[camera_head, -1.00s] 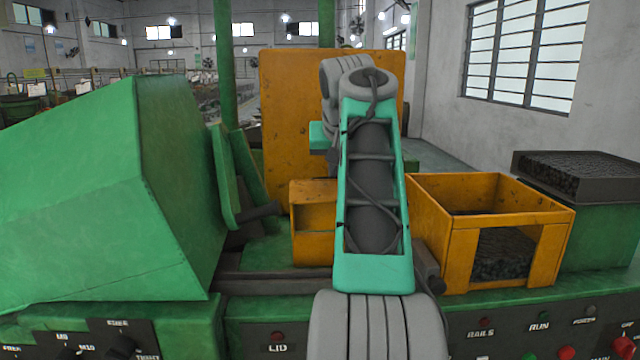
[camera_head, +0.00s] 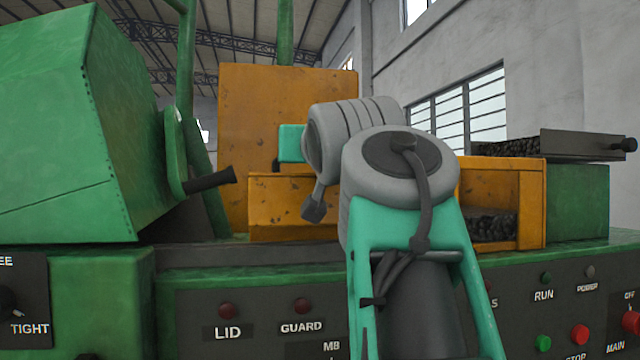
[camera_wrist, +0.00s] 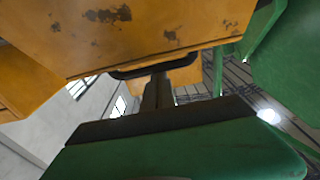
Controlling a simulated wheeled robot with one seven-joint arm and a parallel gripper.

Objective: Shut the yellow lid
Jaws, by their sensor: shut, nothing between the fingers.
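The yellow lid (camera_head: 250,120) is a worn orange-yellow panel that stands raised behind the machine bed in the head view. My gripper (camera_wrist: 158,90) shows in the wrist view as narrow dark jaws, shut and empty. In the head view its teal body (camera_head: 290,143) is in front of the lid, and a grey arm joint hides part of it. In the wrist view a scratched orange panel fills the top, and a dark bar runs along its edge by the fingertips. I cannot tell whether they touch, or which orange part this is.
A green hood (camera_head: 60,130) stands at the left, with a dark-handled green lever (camera_head: 175,150) beside it. A low orange housing (camera_head: 290,215) sits under my wrist. An orange bin (camera_head: 530,205) and a dark tray (camera_head: 590,145) are at the right. Labelled buttons line the front.

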